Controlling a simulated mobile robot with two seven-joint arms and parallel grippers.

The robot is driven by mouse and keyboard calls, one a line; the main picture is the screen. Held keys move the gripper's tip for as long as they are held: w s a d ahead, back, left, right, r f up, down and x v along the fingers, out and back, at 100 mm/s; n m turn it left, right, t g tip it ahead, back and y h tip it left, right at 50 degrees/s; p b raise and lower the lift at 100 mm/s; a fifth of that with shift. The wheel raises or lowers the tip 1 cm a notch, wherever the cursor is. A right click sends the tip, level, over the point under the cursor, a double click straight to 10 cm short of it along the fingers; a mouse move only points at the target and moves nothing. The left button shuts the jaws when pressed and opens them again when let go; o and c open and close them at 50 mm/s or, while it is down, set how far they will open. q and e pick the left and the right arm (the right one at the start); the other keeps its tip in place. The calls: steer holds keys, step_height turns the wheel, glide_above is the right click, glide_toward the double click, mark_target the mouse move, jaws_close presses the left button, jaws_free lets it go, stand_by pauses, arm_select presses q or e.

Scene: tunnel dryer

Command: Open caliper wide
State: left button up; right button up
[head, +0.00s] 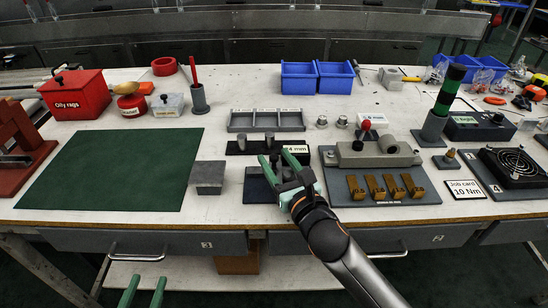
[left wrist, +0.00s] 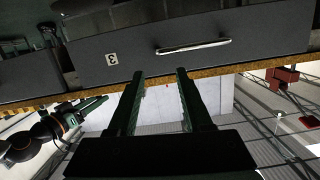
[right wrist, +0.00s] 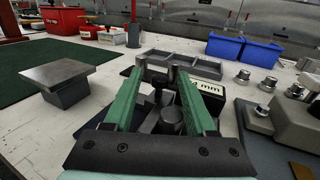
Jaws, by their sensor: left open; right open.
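What looks like the caliper is a dark bar gauge (head: 233,148) with upright posts, left of the grey fixture in the head view. A white label reading "mm" (head: 296,149) stands at its right end, its number partly hidden. My right gripper (head: 278,157) is open at the gauge. In the right wrist view its two green fingers (right wrist: 157,82) straddle a grey cylindrical post (right wrist: 171,117), with no clear contact. My left gripper (head: 148,280) is open and empty, low in front of the bench. In the left wrist view its fingers (left wrist: 160,75) point towards the drawer front.
A grey block (head: 210,176) stands left of the right gripper, beside a green mat (head: 115,170). A grey tray (head: 266,121) lies behind the gauge. The fixture with brass tabs (head: 385,187) is close on the right. Drawer 3 (left wrist: 112,58) is above the left fingers.

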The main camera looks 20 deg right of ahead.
steer(key=shift+w+a, duration=0.1)
steer(key=shift+w, duration=0.7)
jaws_close()
steer(key=shift+a, duration=0.1)
stand_by(0.9)
